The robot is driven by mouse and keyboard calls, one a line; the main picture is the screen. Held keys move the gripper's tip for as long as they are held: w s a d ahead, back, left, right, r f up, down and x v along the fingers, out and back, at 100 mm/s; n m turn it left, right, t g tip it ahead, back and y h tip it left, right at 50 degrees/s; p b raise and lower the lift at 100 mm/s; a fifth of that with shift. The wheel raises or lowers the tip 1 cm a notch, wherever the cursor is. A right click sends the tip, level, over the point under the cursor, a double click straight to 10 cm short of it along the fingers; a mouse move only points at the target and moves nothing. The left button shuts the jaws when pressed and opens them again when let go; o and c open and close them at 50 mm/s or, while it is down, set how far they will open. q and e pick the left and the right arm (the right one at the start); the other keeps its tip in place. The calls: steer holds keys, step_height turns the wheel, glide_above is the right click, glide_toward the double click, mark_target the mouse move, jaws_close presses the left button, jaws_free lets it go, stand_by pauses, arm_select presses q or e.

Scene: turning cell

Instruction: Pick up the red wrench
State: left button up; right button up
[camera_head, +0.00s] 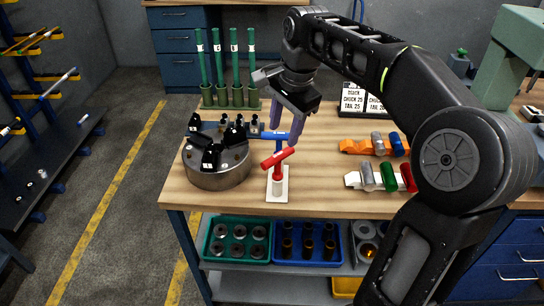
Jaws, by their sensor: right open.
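The red wrench (278,158) is a T-handled key with a slanted crossbar. It stands upright in a small white holder (277,191) near the front edge of the wooden bench. A blue T-handled wrench (279,136) stands just behind it. My right gripper (284,136) points down with its fingers apart, over or around the blue wrench's handle and just behind the red crossbar in the picture. Nothing shows as held; whether a finger touches either wrench I cannot tell. My left gripper is not in view.
A round metal chuck (217,168) with black jaws stands left of the holder. Green rods in a rack (231,95) stand behind it. Orange (357,146) and white (356,180) racks with coloured cylinders lie to the right. Bare bench lies between holder and racks.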

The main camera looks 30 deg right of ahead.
mark_target(279, 155)
steer(key=shift+f, duration=0.1)
steer(key=shift+w+f, duration=0.25)
steer(key=shift+f, duration=0.95)
steer(key=shift+f, duration=0.1)
steer(key=shift+w+a+f+p, duration=0.1)
steer(key=shift+f+p, duration=0.05)
steer(key=shift+f, duration=0.7)
steer(key=shift+w+f+p, duration=0.15)
steer(key=shift+f+p, duration=0.05)
steer(key=shift+f, duration=0.6)
steer(key=shift+w+a+f+p, duration=0.1)
steer(key=shift+f+p, duration=0.05)
steer(key=shift+f, duration=0.7)
steer(key=shift+f, duration=0.25)
steer(key=shift+c, duration=0.4)
jaws_close()
